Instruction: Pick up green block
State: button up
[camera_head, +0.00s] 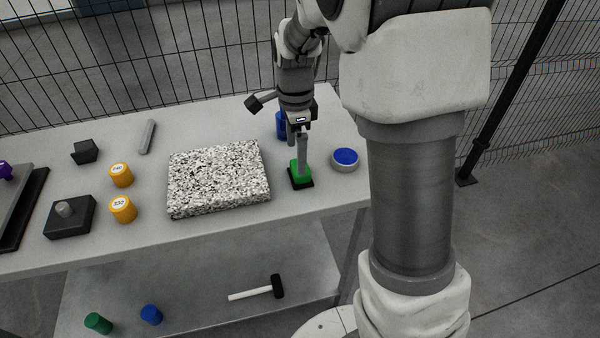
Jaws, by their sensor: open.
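The green block (295,176) sits on a small black base on the grey table, to the right of the speckled granite slab. My gripper (297,150) is open and points down right at the block. One finger shows in front of the block and covers part of it. I cannot tell whether the fingers touch the block.
A blue cylinder (281,125) stands just behind my gripper. A round tin with a blue top (345,159) is to the right. The granite slab (217,178) lies left, with orange cylinders (122,208) beyond it. A wire fence (180,60) runs behind the table.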

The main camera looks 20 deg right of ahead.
jog(key=shift+s+d+f+b, duration=0.1)
jog(key=shift+d+f+b, duration=0.15)
jog(key=shift+f, duration=1.1)
jog(key=shift+s+d+f+b, duration=0.15)
jog(key=shift+f+b, duration=0.1)
jog(key=shift+f, duration=1.1)
jog(key=shift+w, duration=0.1)
jog(key=c, duration=1.3)
jog(key=shift+c, duration=0.2)
jog(key=shift+r, duration=0.5)
jog(key=r, duration=0.2)
jog(key=r+p, duration=0.1)
jog(key=shift+s+d+r, duration=0.2)
jog(key=shift+r, duration=0.15)
jog(key=s+d+r, duration=0.6)
jog(key=s, duration=0.3)
jog(key=shift+d+r+p, duration=0.2)
jog(key=shift+p, duration=0.15)
jog(key=shift+s, duration=0.1)
